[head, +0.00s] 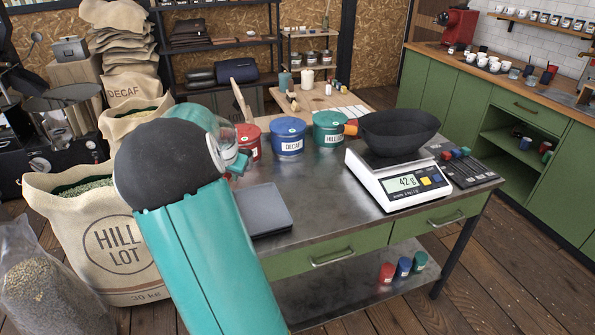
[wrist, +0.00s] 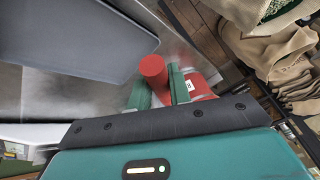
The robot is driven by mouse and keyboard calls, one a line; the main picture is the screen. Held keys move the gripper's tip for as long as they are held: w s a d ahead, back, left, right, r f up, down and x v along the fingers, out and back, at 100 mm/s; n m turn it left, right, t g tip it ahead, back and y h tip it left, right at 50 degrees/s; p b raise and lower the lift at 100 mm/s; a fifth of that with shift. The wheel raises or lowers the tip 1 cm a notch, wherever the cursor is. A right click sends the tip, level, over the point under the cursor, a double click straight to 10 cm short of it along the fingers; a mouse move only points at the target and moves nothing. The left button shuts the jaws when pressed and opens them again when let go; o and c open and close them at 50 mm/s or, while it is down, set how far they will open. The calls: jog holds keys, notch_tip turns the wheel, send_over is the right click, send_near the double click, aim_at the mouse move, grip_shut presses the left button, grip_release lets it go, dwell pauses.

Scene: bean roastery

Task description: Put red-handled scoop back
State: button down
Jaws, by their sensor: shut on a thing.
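My gripper (wrist: 158,88) is shut on the red handle of the red-handled scoop (wrist: 153,68), which shows between its two green fingers in the wrist view. The rest of the scoop is hidden there. In the head view my arm covers most of the gripper, and I cannot make out the scoop. The red tin (head: 248,141) stands on the steel table (head: 330,222), just beyond the gripper. Its white-labelled side also shows behind the fingers in the wrist view.
A flat dark grey tray (head: 264,209) lies in front of the tins. A scale (head: 400,186) reading 42 g bears a black bowl (head: 398,131) at the right. Open sacks (head: 104,272) stand left of the table. The table's front middle is clear.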

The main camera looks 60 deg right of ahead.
jog(key=s+d+r+m+g, duration=0.1)
jog(key=s+d+r+m, duration=0.25)
jog(key=s+d, duration=0.25)
jog(key=shift+n+h, duration=0.3)
jog(key=shift+n, duration=0.05)
jog(key=s+d+f, duration=0.1)
jog(key=d+f, duration=0.1)
jog(key=d, duration=0.1)
jog(key=s+d+f, duration=0.1)
jog(key=d+f, duration=0.2)
jog(key=d, duration=0.1)
jog(key=s+d+f, duration=0.1)
jog(key=d+f, duration=0.2)
jog(key=d, duration=0.1)
jog(key=shift+d+f, duration=0.1)
jog(key=shift+s+d+f, duration=0.2)
jog(key=shift+d+f, duration=0.15)
jog(key=shift+f, duration=0.1)
jog(key=shift+d+f, duration=0.15)
jog(key=shift+f, duration=0.8)
jog(key=shift+d+f, duration=0.1)
jog(key=shift+f, duration=0.8)
jog(key=shift+f, duration=0.1)
jog(key=c, duration=1.3)
grip_release()
